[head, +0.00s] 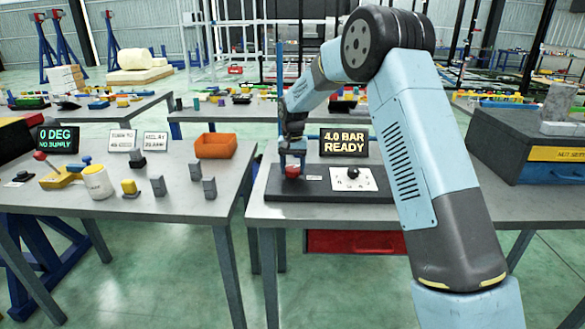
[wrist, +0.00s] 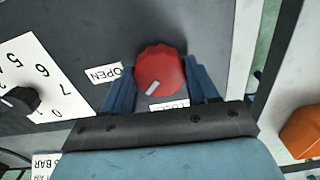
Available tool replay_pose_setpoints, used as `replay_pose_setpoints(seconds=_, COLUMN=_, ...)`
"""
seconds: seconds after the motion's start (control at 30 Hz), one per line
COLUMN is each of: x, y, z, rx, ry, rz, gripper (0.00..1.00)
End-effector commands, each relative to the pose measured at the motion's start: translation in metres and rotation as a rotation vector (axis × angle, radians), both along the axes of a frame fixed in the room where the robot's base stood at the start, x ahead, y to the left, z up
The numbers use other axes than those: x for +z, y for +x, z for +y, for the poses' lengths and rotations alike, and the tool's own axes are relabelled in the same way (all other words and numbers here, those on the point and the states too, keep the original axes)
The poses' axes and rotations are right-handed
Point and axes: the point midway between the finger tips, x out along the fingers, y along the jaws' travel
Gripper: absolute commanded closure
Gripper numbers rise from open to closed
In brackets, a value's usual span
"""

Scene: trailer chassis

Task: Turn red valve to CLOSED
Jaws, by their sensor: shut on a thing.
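The red valve (head: 292,172) is a round red knob on a dark panel (head: 325,190) on the middle table. In the wrist view the knob (wrist: 160,66) has a white pointer mark near its lower edge. The mark points down and slightly left, between the OPEN label (wrist: 103,74) and the partly hidden CLOSED label (wrist: 168,106), nearer the latter. My gripper (head: 292,155) reaches down from above onto the knob. Its blue fingers stand on either side of it in the wrist view (wrist: 162,80), shut on it.
A white dial plate with a black knob (head: 353,173) sits right of the valve. Behind it a display (head: 345,142) reads "4.0 BAR READY". An orange bin (head: 215,146) and several small blocks stand on the left table, across a gap.

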Motion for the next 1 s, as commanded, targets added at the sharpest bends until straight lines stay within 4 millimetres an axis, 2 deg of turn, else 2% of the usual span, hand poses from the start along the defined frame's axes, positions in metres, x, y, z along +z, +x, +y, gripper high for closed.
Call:
replay_pose_setpoints(seconds=0.6, x=0.0012, y=0.0013, z=0.0, rx=0.564, ry=0.001, rz=-0.004, gripper=0.72)
replay_pose_setpoints(seconds=1.0, x=0.0014, y=0.0013, z=0.0002, rx=0.791, ry=0.001, rz=-0.005, gripper=0.72)
